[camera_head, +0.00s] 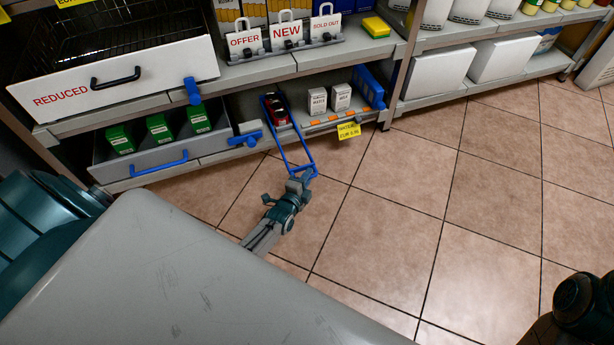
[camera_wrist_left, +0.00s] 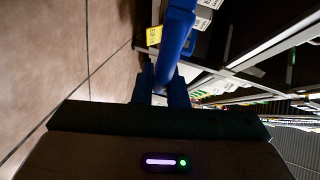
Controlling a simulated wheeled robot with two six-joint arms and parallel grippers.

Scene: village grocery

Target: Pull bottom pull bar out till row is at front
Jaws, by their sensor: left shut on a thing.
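A blue pull bar (camera_head: 300,150) reaches out from the bottom shelf over the tiled floor, as a narrow loop with two long sides. A small red and dark item (camera_head: 276,110) stands between its sides near the shelf's front part; what is behind it is hard to tell. My left gripper (camera_head: 301,178) is shut on the outer end of the bar, in front of the shelf and above the floor. In the left wrist view the blue bar (camera_wrist_left: 175,45) runs up from between the fingers (camera_wrist_left: 160,84). My right gripper is not in view.
White boxes (camera_head: 317,101) and a blue divider (camera_head: 368,88) stand right of the bar on the bottom shelf (camera_head: 310,126). A yellow tag (camera_head: 348,131) hangs there. Left is a grey drawer (camera_head: 170,151) with green boxes and a blue handle (camera_head: 158,163). The floor (camera_head: 410,210) ahead is clear.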

